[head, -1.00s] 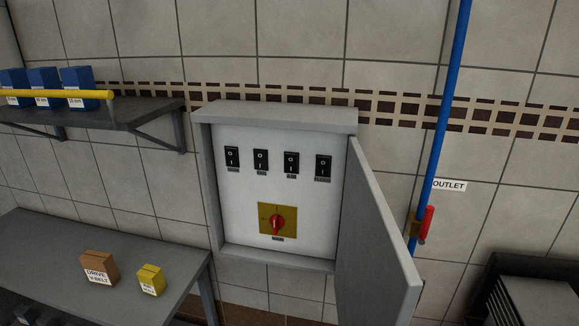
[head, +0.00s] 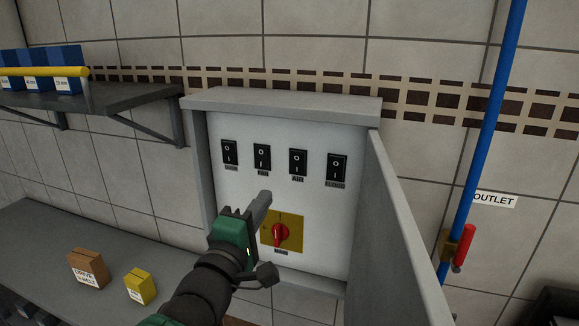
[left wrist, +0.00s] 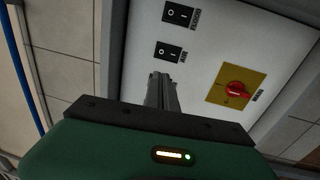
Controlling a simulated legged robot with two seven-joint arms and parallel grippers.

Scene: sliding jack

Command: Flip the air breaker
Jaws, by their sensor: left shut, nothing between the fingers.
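The air breaker (head: 298,162) is a black rocker switch, third from the left in a row on the white panel of the open grey box. Its small label seems to read AIR. Its rocker position is too small to tell. It also shows in the left wrist view (left wrist: 168,51), just beyond my fingertips. My left gripper (head: 264,197) is shut and empty. In the head view its tip points up at the panel, lower and left of the air breaker. In the left wrist view the shut fingers (left wrist: 162,82) appear close to that breaker; I cannot tell any contact. My right gripper is not in view.
Similar breakers flank it, one (head: 262,157) left and one (head: 336,168) right. A red rotary switch (head: 281,235) on a yellow plate sits below, beside my gripper. The box door (head: 395,225) stands open at right. A blue pipe (head: 490,130) runs beyond it.

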